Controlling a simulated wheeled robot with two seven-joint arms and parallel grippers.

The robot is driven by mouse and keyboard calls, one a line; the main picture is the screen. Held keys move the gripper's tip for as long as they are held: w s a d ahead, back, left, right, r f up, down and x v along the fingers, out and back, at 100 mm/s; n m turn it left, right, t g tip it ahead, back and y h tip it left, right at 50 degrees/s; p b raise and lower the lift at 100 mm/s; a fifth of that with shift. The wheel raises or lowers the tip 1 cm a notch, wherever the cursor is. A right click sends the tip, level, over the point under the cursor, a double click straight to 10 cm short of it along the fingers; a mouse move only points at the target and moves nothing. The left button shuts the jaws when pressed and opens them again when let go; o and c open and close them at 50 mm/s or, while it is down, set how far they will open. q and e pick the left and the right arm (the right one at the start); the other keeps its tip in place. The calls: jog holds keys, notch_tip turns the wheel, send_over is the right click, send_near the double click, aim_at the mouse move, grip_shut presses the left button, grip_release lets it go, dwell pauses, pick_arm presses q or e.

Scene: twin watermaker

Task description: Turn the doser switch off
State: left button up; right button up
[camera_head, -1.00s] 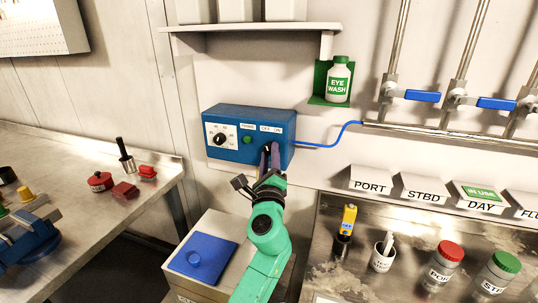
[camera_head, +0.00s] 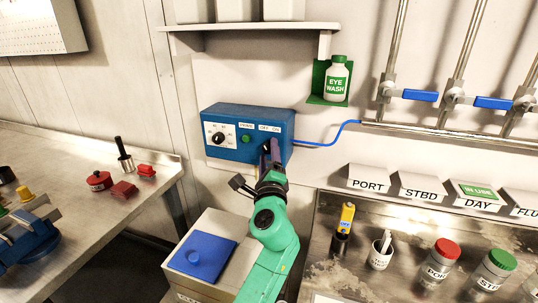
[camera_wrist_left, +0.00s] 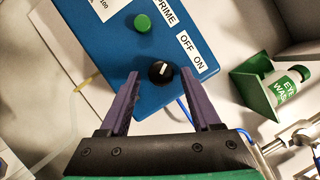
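The doser is a blue box (camera_head: 230,148) on the wall with a dial, a green PRIME button (camera_wrist_left: 142,23) and an OFF ON label (camera_wrist_left: 194,51). Its switch is a round black knob (camera_wrist_left: 161,73) with a white mark, seen in the left wrist view. The mark points up toward the label side; I cannot tell for certain whether at OFF or ON. My left gripper (camera_head: 270,153) is at the right part of the box front. Its purple fingers (camera_wrist_left: 162,88) are open, one on each side of the knob and apart from it. In the head view they largely hide the knob.
A blue tube (camera_head: 330,138) runs right from the box. An eye wash bottle (camera_head: 337,82) in a green holder is up to the right. A shelf (camera_head: 250,27) is above. A case with a blue lid (camera_head: 202,258) stands below. Blue-handled valves (camera_head: 420,96) are further right.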

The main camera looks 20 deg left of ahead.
pick_arm(q)
jog(key=shift+s, duration=0.1)
jog(key=b+v, duration=0.3)
jog(key=v, duration=1.1)
jog(key=shift+s, duration=0.2)
jog(key=shift+d, duration=0.1)
